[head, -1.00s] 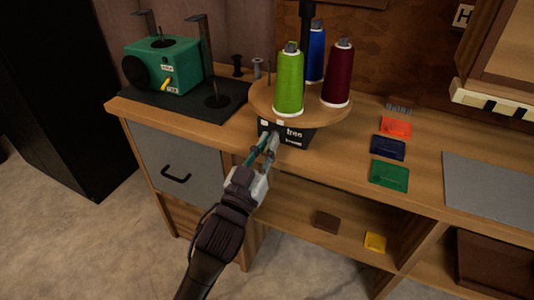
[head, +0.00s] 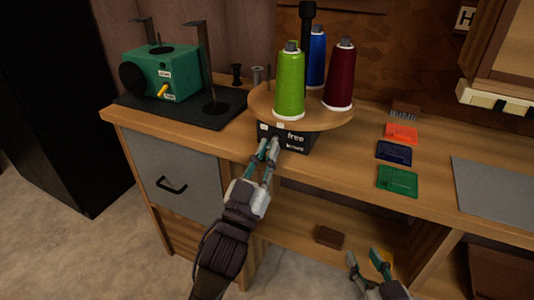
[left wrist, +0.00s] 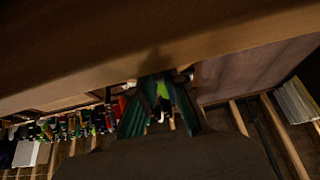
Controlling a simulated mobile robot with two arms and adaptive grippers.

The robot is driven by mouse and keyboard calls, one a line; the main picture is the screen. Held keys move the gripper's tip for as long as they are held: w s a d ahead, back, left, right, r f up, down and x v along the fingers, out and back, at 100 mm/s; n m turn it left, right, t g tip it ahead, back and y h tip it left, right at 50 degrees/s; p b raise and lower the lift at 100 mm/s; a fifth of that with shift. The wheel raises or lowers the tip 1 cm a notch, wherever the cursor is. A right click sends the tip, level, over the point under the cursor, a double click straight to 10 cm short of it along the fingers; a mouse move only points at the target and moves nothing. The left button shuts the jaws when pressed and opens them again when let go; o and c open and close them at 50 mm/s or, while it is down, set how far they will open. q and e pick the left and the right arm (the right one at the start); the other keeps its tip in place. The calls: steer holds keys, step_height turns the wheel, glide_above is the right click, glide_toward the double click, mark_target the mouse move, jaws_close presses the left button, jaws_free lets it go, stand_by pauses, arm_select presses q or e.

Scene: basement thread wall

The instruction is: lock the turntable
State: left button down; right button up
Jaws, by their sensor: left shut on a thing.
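The turntable (head: 262,106) is a round wooden disc on a black base (head: 300,141) at the bench's front edge. The base's front carries white lettering; the upper word reads "free", the lower is too small to read surely. Three cones of thread stand on it: green (head: 289,85), blue (head: 316,58) and dark red (head: 339,75). My left gripper (head: 269,146) is shut at the left of the base's front, on a small lock lever that its fingers mostly hide. Its fingers (left wrist: 160,100) also show in the left wrist view. My right gripper (head: 367,256) is open and empty, low at the front.
A green winder (head: 178,72) stands on a dark mat at the back left. Orange (head: 401,133), navy (head: 394,152) and green (head: 397,180) flat pieces lie right of the turntable, near a grey mat (head: 495,188). A brown block (head: 329,236) sits on the shelf below.

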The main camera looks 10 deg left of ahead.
arm_select(q)
steer(key=c, duration=1.2)
jaws_free()
steer(key=v, duration=1.2)
steer(key=shift+r, duration=0.1)
